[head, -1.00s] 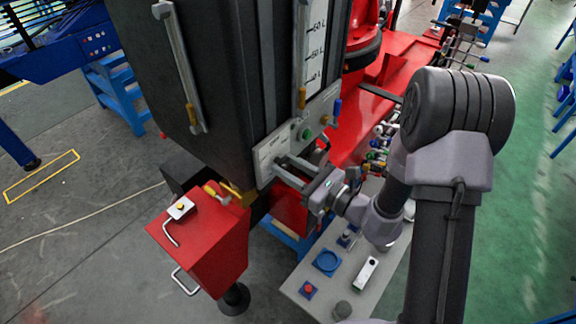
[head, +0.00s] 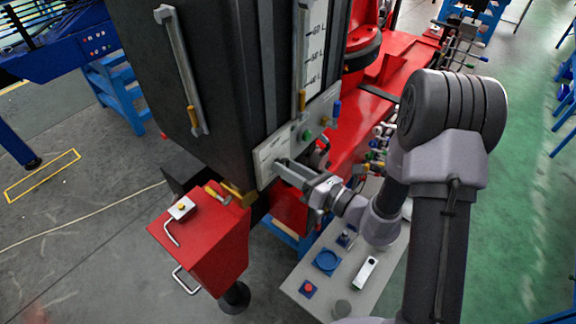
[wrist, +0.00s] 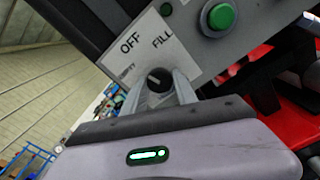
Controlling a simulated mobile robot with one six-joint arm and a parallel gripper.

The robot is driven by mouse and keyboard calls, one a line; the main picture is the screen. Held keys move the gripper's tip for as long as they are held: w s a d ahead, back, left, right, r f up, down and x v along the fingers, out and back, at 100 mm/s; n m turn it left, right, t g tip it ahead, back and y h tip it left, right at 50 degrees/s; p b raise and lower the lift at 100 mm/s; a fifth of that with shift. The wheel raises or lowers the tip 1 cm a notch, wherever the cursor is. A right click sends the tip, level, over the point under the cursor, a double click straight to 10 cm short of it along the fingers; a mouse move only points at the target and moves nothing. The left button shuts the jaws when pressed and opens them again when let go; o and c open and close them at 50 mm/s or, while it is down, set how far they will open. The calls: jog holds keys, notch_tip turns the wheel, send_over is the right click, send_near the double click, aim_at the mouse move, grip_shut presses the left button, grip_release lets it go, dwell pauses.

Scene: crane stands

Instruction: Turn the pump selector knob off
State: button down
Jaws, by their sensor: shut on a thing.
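The dark round selector knob (wrist: 158,80) sits on a pale label plate (wrist: 150,45) marked OFF and FILL; a third word at the left is partly hidden. A light mark shows on the knob's face, but its exact setting is hard to read. My gripper (wrist: 160,86) is shut on the knob, with one finger on each side of it. In the head view my gripper (head: 280,170) reaches the lower part of the control panel (head: 268,152) from the right. The fingers hide the knob there.
A green button (wrist: 221,17) sits on the panel right of the label plate. A yellow-handled valve (head: 238,196) and a red box (head: 205,240) are at the lower left. A grey bench (head: 345,268) with small fittings lies below my arm.

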jog(key=shift+r+m+p, duration=0.1)
jog(key=shift+m+p, duration=0.4)
jog(key=shift+m, duration=1)
jog(key=c, duration=1)
grip_release()
jog(key=b+v, duration=0.4)
jog(key=v, duration=1.3)
jog(key=shift+s+d, duration=0.1)
jog(key=shift+s, duration=0.05)
